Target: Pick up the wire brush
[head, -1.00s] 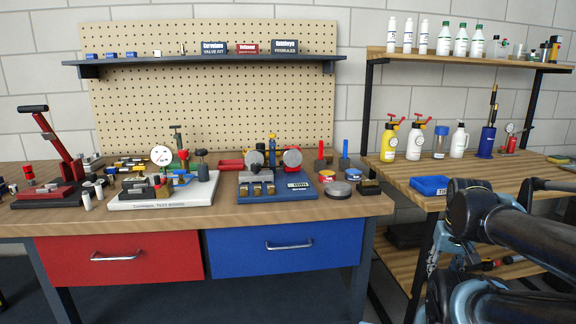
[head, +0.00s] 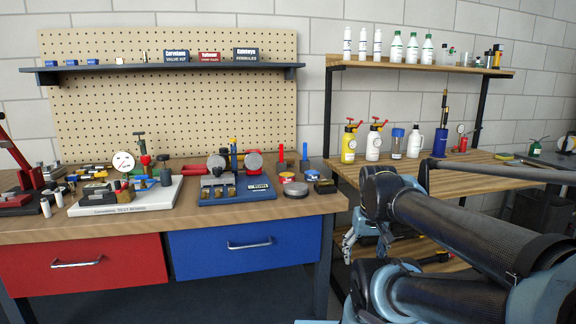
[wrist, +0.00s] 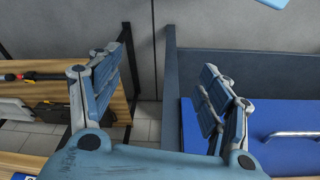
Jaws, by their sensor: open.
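I cannot pick out the wire brush with certainty in either view. A long dark tool (wrist: 35,76) with red and yellow parts lies on a wooden shelf at the left of the wrist view; its kind is unclear. My gripper (wrist: 165,90) is open, its two blue fingers wide apart with nothing between them. In the head view my gripper (head: 352,236) hangs in the gap beside the blue drawer, below the right bench's top, partly hidden by my arm.
The left workbench (head: 300,208) has red (head: 85,268) and blue (head: 245,250) drawers and several fixtures on top. The right bench (head: 345,178) holds spray bottles (head: 349,142) and a blue brush-like holder (head: 440,142). The blue drawer front (wrist: 285,120) stands close right of my fingers.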

